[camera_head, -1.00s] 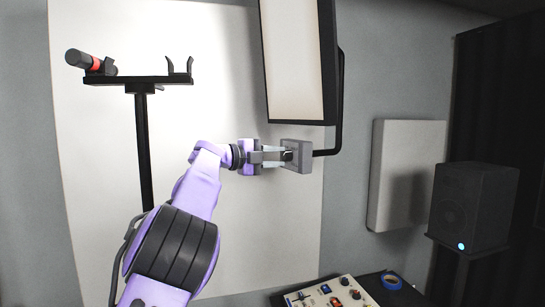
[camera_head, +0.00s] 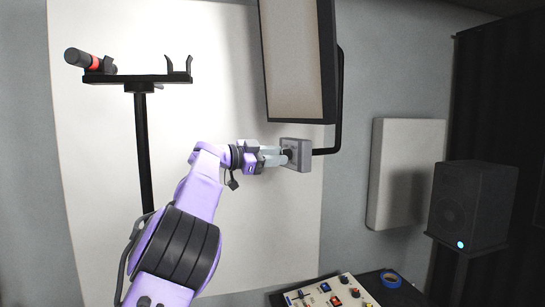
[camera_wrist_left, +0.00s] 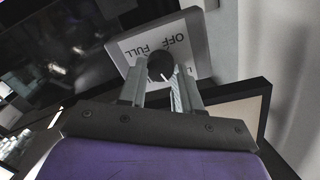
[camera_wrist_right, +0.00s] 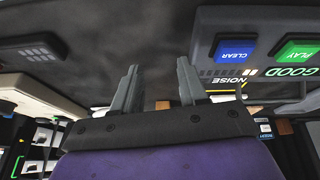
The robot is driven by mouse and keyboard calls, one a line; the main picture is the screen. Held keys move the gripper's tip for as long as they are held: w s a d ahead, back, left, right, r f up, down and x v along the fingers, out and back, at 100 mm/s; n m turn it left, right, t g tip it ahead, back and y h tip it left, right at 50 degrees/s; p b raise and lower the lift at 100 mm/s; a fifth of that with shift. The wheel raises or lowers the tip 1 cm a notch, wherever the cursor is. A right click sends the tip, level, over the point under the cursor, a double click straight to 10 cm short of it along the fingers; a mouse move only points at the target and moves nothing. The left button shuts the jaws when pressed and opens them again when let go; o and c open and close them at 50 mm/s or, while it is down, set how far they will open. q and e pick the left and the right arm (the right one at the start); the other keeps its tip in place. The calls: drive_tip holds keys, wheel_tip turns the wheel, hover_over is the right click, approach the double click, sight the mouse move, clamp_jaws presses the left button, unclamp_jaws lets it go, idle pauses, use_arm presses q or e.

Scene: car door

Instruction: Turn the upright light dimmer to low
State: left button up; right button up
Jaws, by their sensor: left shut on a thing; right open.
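The dimmer is a grey box (camera_head: 302,157) below the upright light panel (camera_head: 295,60). Its round black knob (camera_wrist_left: 161,67) has a white pointer line and sits on a face with the words "OFF" and "FULL"; other lettering is partly hidden. My left gripper (camera_head: 284,157) is shut on the knob, with one finger on each side of it in the left wrist view (camera_wrist_left: 160,88). The light panel's face is a dull beige. My right gripper (camera_wrist_right: 158,82) is open and empty in the right wrist view and is not in the head view.
A black stand (camera_head: 140,80) holds a dark cylinder with a red band at the left. A mixer panel (camera_head: 330,293) and blue tape roll (camera_head: 391,279) lie at the bottom. A black speaker (camera_head: 472,205) stands right. Blue and green buttons (camera_wrist_right: 236,50) show in the right wrist view.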

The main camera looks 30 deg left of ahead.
use_arm(q)
drive_tip(key=n, duration=0.5)
drive_tip(key=shift+d+r+n, duration=0.1)
drive_tip(key=shift+r+n, duration=0.2)
idle(0.5)
drive_tip(key=o, duration=1)
drive_tip(key=shift+w+f, duration=0.1)
drive_tip(key=shift+o, duration=0.3)
drive_tip(key=shift+w+d+f, duration=0.1)
drive_tip(key=shift+w+f, duration=0.1)
drive_tip(key=shift+w, duration=0.05)
use_arm(e)
drive_tip(key=shift+w+d+f, duration=0.1)
drive_tip(key=shift+w+f, duration=0.1)
drive_tip(key=shift+f, duration=0.1)
wheel_tip(320, 180, down, 4)
drive_tip(key=b, duration=0.4)
drive_tip(key=shift+r, duration=0.2)
use_arm(q)
drive_tip(key=v, duration=0.7)
drive_tip(key=shift+s, duration=0.2)
